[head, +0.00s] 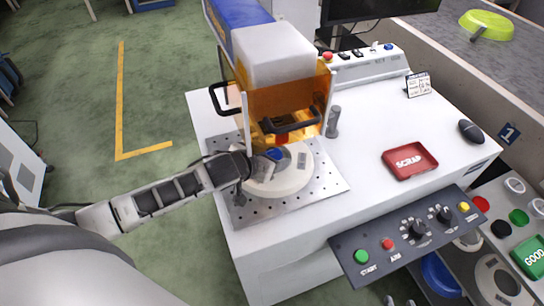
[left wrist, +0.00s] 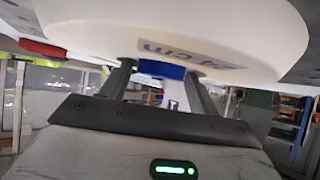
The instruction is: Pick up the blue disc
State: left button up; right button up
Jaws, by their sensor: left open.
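The blue disc (head: 274,154) lies on a round white plate (head: 292,180) under the press, on a perforated metal base. My left gripper (head: 257,164) reaches in from the left, low beside the disc, and partly covers the plate's left side. In the left wrist view the blue disc (left wrist: 162,70) shows between the two spread fingers of my left gripper (left wrist: 160,82), in front of the white plate (left wrist: 200,30), which carries "24 cm" lettering. The fingers are open. I cannot tell whether they touch the disc. My right gripper is not in view.
The press's amber guard (head: 285,103) and black handle hang just above the disc. A grey post (head: 333,122) stands right of it. A red SCRAP tray (head: 410,160) sits on the white table, with free room around it. A control panel (head: 405,237) lines the front.

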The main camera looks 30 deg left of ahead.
pick_arm(q)
jog(key=c, duration=0.8)
jog(key=shift+r, duration=0.15)
